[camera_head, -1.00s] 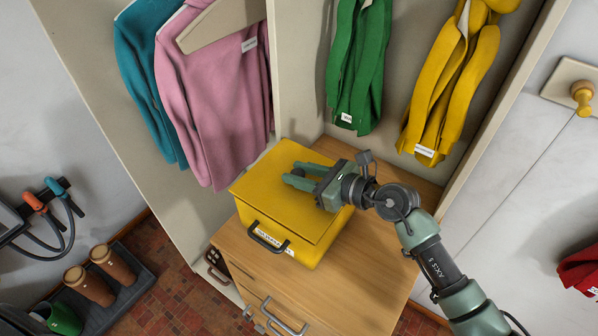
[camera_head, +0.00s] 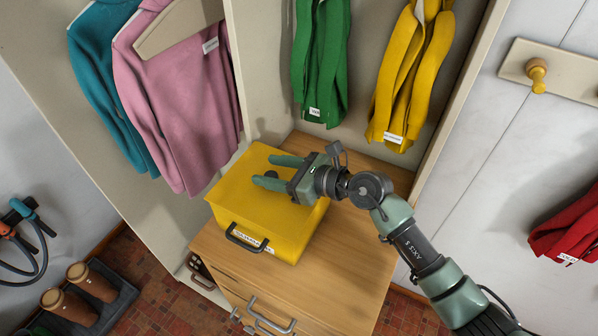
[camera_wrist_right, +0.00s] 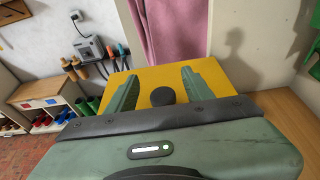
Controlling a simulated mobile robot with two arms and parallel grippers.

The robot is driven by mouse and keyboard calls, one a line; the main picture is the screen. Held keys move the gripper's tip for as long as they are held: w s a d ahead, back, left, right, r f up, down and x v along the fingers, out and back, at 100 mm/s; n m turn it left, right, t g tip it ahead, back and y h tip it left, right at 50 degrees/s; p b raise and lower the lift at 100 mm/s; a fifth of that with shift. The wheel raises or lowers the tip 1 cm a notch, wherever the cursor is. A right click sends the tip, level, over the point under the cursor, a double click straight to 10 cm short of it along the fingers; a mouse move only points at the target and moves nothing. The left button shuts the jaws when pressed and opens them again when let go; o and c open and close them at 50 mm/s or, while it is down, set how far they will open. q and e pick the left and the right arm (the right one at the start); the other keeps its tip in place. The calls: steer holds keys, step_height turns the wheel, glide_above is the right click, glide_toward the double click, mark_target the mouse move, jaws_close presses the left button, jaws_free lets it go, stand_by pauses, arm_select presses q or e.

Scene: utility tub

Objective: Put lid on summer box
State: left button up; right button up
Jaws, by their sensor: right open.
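The summer box (camera_head: 285,237) is yellow, with a dark handle and a white label on its front. It stands on a wooden drawer unit. Its flat yellow lid (camera_head: 232,190) lies over the top, and I cannot tell how firmly it is seated. A dark round knob (camera_wrist_right: 162,96) stands up from the lid. My right gripper (camera_head: 264,170) is open just over the lid, its green fingers on either side of the knob. The wrist view shows the fingers (camera_wrist_right: 160,76) apart, with a gap to the knob. My left gripper is not in view.
The wooden top (camera_head: 345,240) is clear right of the box. A pink sweater (camera_head: 185,100) hangs behind left; a green garment (camera_head: 320,60) and a yellow garment (camera_head: 410,75) hang behind. A locker divider (camera_head: 238,70) rises behind the box.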

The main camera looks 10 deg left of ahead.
steer(key=b+v, duration=0.3)
steer(key=v, duration=0.7)
steer(key=shift+s+d, duration=0.2)
steer(key=shift+d, duration=0.15)
steer(key=shift+s+d+r, duration=0.25)
steer(key=shift+d+r, duration=0.05)
steer(key=shift+d, duration=0.2)
steer(key=shift+d, duration=0.1)
